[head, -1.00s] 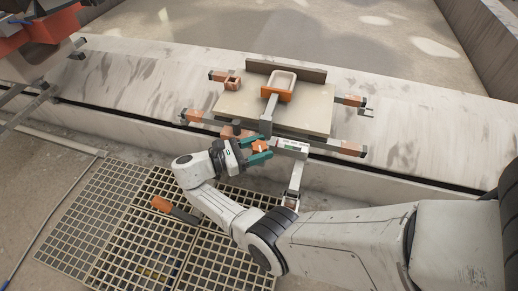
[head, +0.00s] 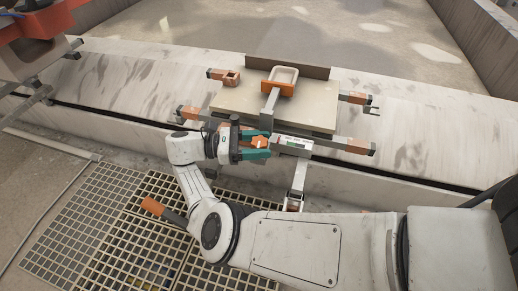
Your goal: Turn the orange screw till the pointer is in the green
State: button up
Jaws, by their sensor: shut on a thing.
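The orange screw (head: 259,143) shows as a small orange block in the middle of the head view, in front of the light board (head: 225,101). My gripper (head: 259,144) has teal fingers and is shut on the screw, one finger above it and one below in the picture. To the right is a grey gauge box (head: 281,146) with a pale scale and a small green patch (head: 294,144). The pointer is too small to make out. The fingers hide part of the screw.
Orange-tipped clamp bars (head: 359,147) stick out on both sides of the board. An orange-ended tool (head: 154,206) lies over the floor grating (head: 75,205).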

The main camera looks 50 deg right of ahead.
dwell(0.7)
jog(key=o, duration=0.9)
jog(key=shift+o, duration=0.2)
jog(key=shift+r, duration=0.1)
